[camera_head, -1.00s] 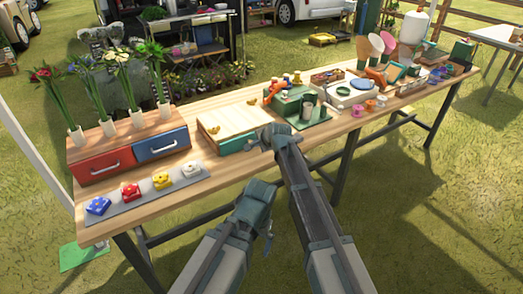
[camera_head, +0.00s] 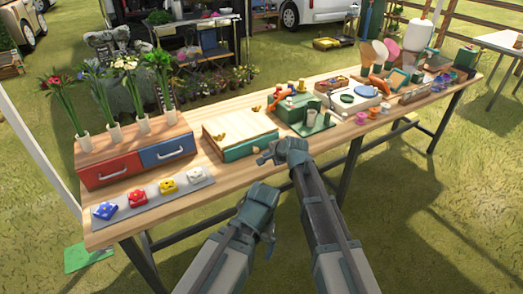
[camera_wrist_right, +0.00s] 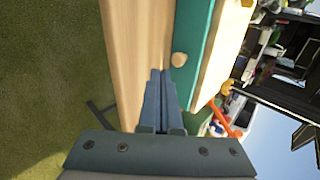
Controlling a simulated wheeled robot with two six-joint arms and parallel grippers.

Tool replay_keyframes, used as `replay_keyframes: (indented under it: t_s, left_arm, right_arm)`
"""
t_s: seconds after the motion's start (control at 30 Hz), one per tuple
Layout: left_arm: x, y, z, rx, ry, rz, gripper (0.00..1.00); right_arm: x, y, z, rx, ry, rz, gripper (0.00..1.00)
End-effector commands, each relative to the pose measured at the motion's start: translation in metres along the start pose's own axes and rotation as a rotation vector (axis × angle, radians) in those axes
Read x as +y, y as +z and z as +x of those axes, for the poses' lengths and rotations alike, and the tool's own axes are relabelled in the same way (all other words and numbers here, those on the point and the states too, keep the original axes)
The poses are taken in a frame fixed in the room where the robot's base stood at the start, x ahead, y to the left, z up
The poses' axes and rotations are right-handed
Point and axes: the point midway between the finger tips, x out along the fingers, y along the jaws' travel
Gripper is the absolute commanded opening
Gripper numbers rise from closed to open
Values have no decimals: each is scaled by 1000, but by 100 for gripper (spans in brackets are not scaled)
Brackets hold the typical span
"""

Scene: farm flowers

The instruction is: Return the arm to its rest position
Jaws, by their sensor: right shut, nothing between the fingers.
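My right arm reaches up from the bottom of the head view, and its gripper (camera_head: 268,156) is at the front edge of the wooden table (camera_head: 225,186), close to the green and wooden box (camera_head: 240,132). In the right wrist view the right gripper's fingers (camera_wrist_right: 160,78) are together with nothing between them, beside the box's teal side (camera_wrist_right: 205,55) and its round knob (camera_wrist_right: 180,60). My left arm is folded low in front of the table; its gripper (camera_head: 268,235) is partly hidden, and I cannot tell whether it is open.
A red and blue drawer unit (camera_head: 137,160) with several flower vases stands at the left. A grey mat (camera_head: 152,200) with several colored bundles lies before it. Grass is open in front of the table.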

Motion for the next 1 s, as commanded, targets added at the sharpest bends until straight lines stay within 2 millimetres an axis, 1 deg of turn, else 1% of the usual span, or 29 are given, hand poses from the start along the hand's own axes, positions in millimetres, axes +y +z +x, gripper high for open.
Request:
replay_keyframes:
  t_s: [0.03, 0.1, 0.2, 0.3, 0.4, 0.63, 0.7, 0.77, 0.83, 0.87, 0.9, 1.0]
  left_arm:
    - [-2, 1, -18, 0, 0, 0, 100]
    - [-3, 2, -28, 0, 0, 0, 100]
    - [-4, 2, -41, 0, 0, 0, 100]
    - [-5, 3, -48, 0, 0, 0, 100]
    - [-5, 3, -50, 0, 0, 0, 100]
    - [-5, 3, -49, 0, 0, 0, 100]
    - [-5, 3, -49, 0, 0, 0, 100]
    - [-5, 3, -49, 0, 0, 0, 100]
    - [-5, 3, -49, 0, 0, 0, 100]
    - [-5, 3, -49, 0, 0, 0, 100]
    - [-5, 3, -49, 0, 0, 0, 100]
    - [-5, 3, -49, 0, 0, 0, 100]
  right_arm:
    - [-4, 0, -22, 1, 0, 1, 0]
    - [-4, 0, -37, 2, 1, 2, 0]
    - [-3, 1, -56, 1, 1, 2, 0]
    - [-2, 0, -68, 1, 1, 1, 0]
    - [-1, 0, -72, 1, 1, 1, 0]
    - [0, 0, -71, 0, 1, 0, 0]
    - [4, -1, -73, 1, 10, -12, 0]
    - [16, -4, -79, 3, 38, -55, 0]
    - [41, -9, -92, 2, 103, -155, 0]
    - [55, -12, -99, -2, 141, -210, 0]
    - [76, -16, -110, -10, 197, -293, 0]
    - [124, -24, -138, -52, 333, -484, 0]
